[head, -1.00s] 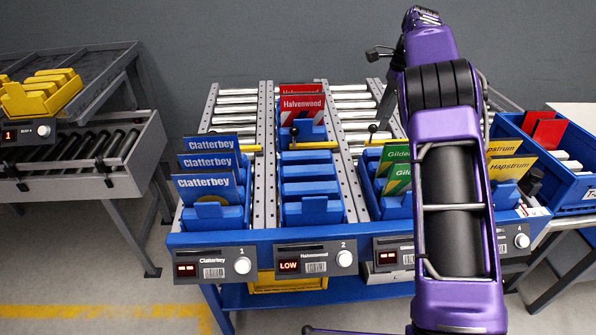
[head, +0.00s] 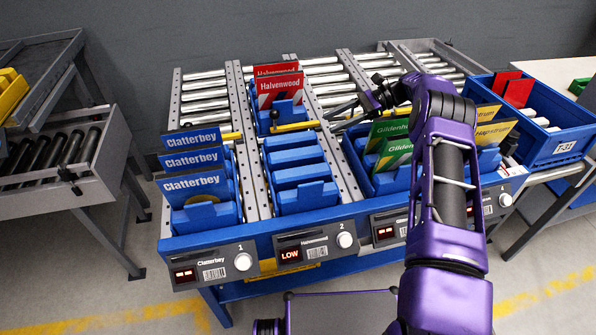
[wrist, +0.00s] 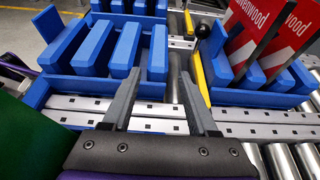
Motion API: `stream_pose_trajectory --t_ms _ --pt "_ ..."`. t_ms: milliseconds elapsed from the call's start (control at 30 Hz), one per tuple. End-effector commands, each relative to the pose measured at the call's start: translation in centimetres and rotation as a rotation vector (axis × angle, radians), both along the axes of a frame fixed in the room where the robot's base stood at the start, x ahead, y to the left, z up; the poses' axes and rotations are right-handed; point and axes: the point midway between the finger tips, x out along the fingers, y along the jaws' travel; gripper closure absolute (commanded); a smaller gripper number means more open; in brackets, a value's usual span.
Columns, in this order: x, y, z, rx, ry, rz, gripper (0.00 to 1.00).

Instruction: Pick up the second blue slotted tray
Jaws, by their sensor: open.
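In the head view, lane 2 holds a front blue slotted tray (head: 302,200) with empty slots, above the Halvenwood label. Behind it, past a yellow bar, stands a second blue slotted tray (head: 287,117) with red Halvenwood cards (head: 278,88). My gripper (head: 342,112) is open and empty, just right of this rear tray. In the wrist view, my gripper (wrist: 160,88) is over the rail beside lane 2. The empty-slotted tray (wrist: 88,88) is ahead on the left, the carded tray (wrist: 262,97) ahead on the right. Neither is between the fingers.
The yellow bar (head: 293,126) lies between the two trays. A tray with green cards (head: 393,150) stands close to my arm, right of lane 2. Clatterbey trays (head: 206,217) fill lane 1. A blue crate (head: 550,145) stands at right.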

Motion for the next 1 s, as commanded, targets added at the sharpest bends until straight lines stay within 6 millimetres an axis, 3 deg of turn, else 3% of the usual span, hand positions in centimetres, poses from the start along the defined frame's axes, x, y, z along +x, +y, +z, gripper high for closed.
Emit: stream_pose_trajectory --t_ms 333,1000 --pt "-1.2 6.4 -2.5 -0.003 0.004 0.003 0.41" --pt "-2.6 12.6 -4.6 -0.004 0.0 0.0 0.41"
